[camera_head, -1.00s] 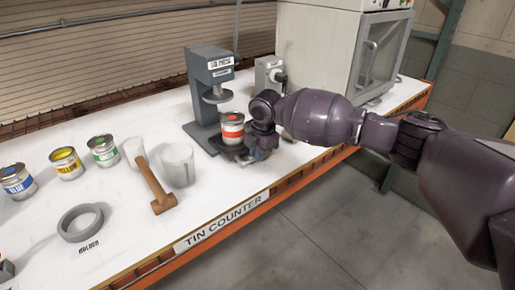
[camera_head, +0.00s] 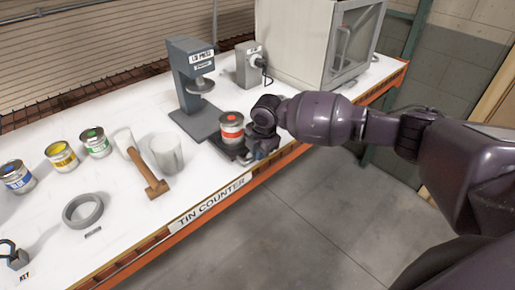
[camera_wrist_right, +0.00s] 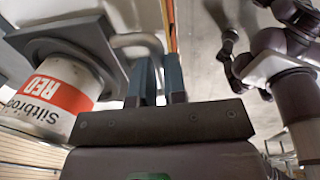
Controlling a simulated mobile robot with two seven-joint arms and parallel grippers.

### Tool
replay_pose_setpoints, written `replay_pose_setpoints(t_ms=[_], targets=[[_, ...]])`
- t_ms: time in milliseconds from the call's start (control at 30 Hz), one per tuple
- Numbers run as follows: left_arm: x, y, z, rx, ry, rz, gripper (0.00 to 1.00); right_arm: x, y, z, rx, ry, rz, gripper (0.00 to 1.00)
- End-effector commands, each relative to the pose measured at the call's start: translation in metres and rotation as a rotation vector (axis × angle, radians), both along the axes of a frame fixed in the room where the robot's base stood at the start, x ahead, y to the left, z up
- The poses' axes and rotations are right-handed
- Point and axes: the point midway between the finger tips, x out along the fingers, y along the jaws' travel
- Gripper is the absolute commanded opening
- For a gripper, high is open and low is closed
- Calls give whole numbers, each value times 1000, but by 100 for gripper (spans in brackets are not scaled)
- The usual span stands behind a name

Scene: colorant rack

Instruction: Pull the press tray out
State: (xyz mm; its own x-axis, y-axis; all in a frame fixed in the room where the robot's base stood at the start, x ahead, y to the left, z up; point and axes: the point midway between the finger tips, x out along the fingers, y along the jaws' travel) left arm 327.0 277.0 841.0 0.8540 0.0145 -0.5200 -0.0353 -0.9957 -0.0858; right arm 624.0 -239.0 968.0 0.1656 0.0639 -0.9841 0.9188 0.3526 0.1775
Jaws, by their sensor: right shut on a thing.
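The press (camera_head: 190,80) is a grey-blue stand with a round pressing plate over a flat base. The dark press tray (camera_head: 222,149) sits out in front of the base toward the counter's front edge. A tin with a red label (camera_head: 231,128) stands upright on it, clear of the plate. My right gripper (camera_head: 256,147) is at the tray's front side. In the right wrist view its fingers (camera_wrist_right: 160,82) are shut at the tray's grey loop handle (camera_wrist_right: 140,42), and the red-labelled tin (camera_wrist_right: 62,95) is beside them. My left gripper is not in view.
A switch box (camera_head: 249,64) and a large cabinet (camera_head: 310,45) stand behind at right. Open floor lies beyond the counter edge.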

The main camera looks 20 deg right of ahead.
Motion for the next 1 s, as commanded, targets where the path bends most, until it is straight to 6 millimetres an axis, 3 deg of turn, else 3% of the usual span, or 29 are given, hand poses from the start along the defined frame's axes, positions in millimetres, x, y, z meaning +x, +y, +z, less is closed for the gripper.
replay_pose_setpoints(t_ms=[200, 233, 367, 733, 1000], targets=[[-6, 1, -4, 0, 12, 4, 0, -1, 0, -2, 0, 3, 1, 0], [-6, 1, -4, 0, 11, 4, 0, -1, 0, -2, -1, 4, 1, 17], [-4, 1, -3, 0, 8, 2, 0, -1, 0, -1, 0, 3, 0, 37], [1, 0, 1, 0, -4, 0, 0, -1, 0, 4, 0, 0, 0, 38], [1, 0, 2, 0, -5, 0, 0, -7, -3, 42, -1, -2, 2, 38]])
